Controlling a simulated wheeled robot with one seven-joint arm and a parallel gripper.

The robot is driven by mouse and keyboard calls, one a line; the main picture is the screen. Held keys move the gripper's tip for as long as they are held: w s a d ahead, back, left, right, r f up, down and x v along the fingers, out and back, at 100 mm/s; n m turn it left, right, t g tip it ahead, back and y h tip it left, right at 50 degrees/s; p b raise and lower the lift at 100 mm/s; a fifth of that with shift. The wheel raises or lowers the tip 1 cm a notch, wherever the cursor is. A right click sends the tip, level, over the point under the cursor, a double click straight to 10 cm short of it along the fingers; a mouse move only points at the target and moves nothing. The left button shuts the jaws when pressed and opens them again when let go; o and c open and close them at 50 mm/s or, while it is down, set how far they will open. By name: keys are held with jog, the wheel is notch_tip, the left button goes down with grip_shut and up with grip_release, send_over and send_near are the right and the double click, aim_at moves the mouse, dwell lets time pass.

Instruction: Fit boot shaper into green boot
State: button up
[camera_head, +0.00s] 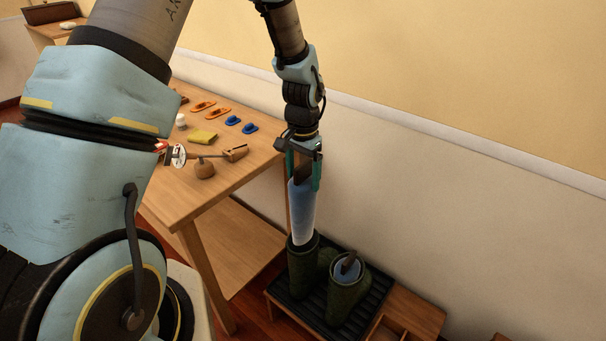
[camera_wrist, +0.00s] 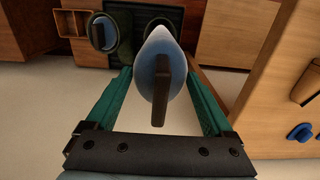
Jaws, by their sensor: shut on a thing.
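My gripper (camera_head: 304,172) is shut on the handle (camera_wrist: 161,92) of a pale blue boot shaper (camera_head: 302,212), which hangs upright below it. The shaper's lower end meets the opening of the left green boot (camera_head: 301,270); I cannot tell how far inside it is. In the wrist view, the shaper (camera_wrist: 150,62) lies between my teal fingers and hides much of that boot's opening. The other green boot (camera_head: 346,298) stands to the right, with a blue shaper (camera_head: 347,269) in it. It also shows in the wrist view (camera_wrist: 103,33).
Both boots stand on a black ribbed tray (camera_head: 373,309) close to the wall. A wooden table (camera_head: 225,175) at the left holds a yellow cloth (camera_head: 202,137), orange and blue shoe-like pieces, and a brush-like tool (camera_head: 235,153). A wooden compartment box (camera_head: 412,311) is right of the tray.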

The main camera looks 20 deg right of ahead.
jog(key=shift+f+b, duration=1.95)
jog(key=shift+f, duration=1.05)
jog(key=shift+f+b, duration=1.9)
jog(key=shift+f, duration=1.2)
jog(key=shift+f+b, duration=1.9)
jog(key=shift+f, duration=1.05)
jog(key=shift+f+b, duration=1.7)
jog(key=shift+f, duration=1.15)
